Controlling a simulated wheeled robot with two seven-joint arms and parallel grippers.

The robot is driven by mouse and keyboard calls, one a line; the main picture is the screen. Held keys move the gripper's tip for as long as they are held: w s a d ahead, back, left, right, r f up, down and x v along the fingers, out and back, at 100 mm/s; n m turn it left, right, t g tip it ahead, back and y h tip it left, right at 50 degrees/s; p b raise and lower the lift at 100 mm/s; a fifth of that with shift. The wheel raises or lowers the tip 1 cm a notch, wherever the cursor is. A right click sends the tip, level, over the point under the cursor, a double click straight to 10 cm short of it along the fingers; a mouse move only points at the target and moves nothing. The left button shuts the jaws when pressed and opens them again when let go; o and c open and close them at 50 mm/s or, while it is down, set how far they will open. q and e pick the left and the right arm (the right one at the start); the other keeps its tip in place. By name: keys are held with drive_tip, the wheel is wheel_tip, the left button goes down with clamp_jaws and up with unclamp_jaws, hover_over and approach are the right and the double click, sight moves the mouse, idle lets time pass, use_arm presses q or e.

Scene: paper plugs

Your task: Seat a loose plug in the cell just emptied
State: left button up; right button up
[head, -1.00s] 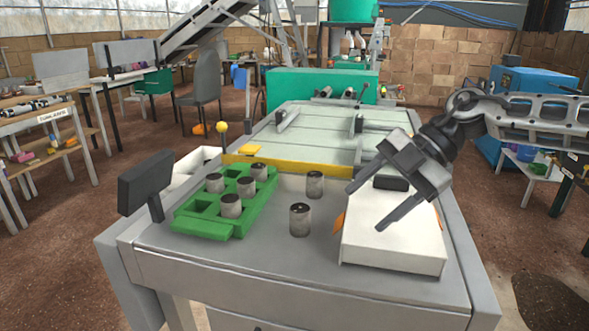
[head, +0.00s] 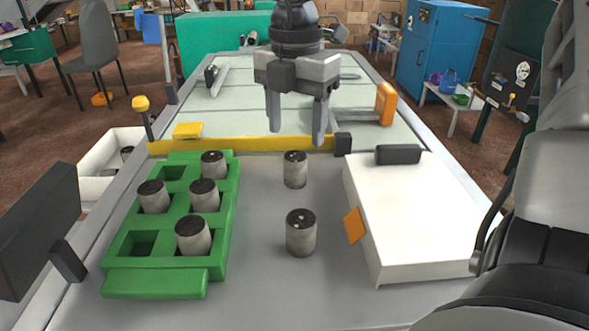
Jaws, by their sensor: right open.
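A green tray (head: 154,284) with two columns of cells lies at the left of the grey bench. Dark-topped grey plugs stand in several cells: back right (head: 213,165), middle left (head: 152,197), middle right (head: 203,195) and front right (head: 193,237). The back-left cell (head: 172,174) and the front-left cell (head: 133,244) are empty. Two loose plugs stand upright right of the tray, one farther (head: 295,171) and one nearer (head: 301,234). My right gripper (head: 297,132) points down, open and empty, with its fingertips above the farther loose plug in the picture. My left gripper is not in view.
A white box (head: 415,220) with a black handle sits at the right. A yellow rail (head: 255,145) crosses behind the plugs. A black panel (head: 38,232) stands at the left edge, near a white bin (head: 100,188). Bench between tray and box is clear around the loose plugs.

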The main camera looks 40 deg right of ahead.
sight(297, 155)
drive_tip(key=f, duration=0.6)
drive_tip(key=shift+w+d+f, duration=0.2)
drive_tip(key=shift+d, duration=0.2)
drive_tip(key=c, duration=1.1)
